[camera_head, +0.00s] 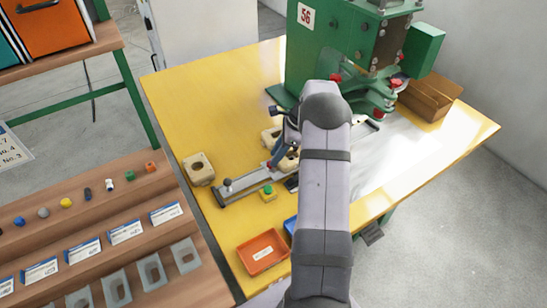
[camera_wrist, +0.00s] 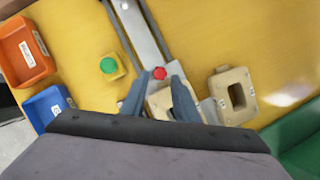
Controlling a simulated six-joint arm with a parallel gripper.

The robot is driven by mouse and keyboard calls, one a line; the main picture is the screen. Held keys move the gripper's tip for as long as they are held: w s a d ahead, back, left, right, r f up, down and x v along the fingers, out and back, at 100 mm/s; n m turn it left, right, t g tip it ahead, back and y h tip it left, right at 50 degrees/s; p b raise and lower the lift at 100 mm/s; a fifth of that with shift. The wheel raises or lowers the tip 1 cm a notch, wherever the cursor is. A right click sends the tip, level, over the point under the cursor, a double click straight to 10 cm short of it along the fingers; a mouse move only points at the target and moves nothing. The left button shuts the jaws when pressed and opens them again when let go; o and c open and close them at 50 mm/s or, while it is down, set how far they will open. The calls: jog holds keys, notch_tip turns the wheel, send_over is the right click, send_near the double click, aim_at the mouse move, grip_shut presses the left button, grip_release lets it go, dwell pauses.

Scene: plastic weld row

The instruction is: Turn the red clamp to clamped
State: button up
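The red clamp shows as a round red knob (camera_wrist: 159,73) in the wrist view, by a grey metal rail (camera_wrist: 143,38). In the head view a small red spot (camera_head: 268,164), probably the same knob, shows beside my gripper (camera_head: 281,152). In the wrist view my gripper (camera_wrist: 157,90) is open, with its two blue-grey fingers on either side just below the knob. No contact with the knob is visible. A cream block (camera_wrist: 160,101) shows between the fingers. The clamp's lever and its angle are mostly hidden by my gripper and arm.
A yellow box with a green button (camera_head: 267,191) stands near the rail. An orange tray (camera_head: 262,253) and a blue tray (camera_wrist: 47,106) lie nearby. A cream block with a hole (camera_wrist: 233,96) sits right of the fingers. The green machine (camera_head: 330,45) stands behind; the table's left back is clear.

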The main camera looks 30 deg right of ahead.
jog(key=shift+x, duration=1.3)
grip_shut()
jog(key=shift+w+n, duration=0.1)
jog(key=shift+n, duration=0.3)
jog(key=n+g, duration=0.1)
jog(key=n, duration=0.3)
jog(key=shift+w+d+g+y, duration=0.1)
jog(key=shift+w+g+y, duration=0.15)
jog(key=shift+g+y, duration=0.15)
jog(key=shift+w+n+g+b, duration=0.1)
jog(key=shift+n+g+b, duration=0.5)
jog(key=shift+n, duration=1.6)
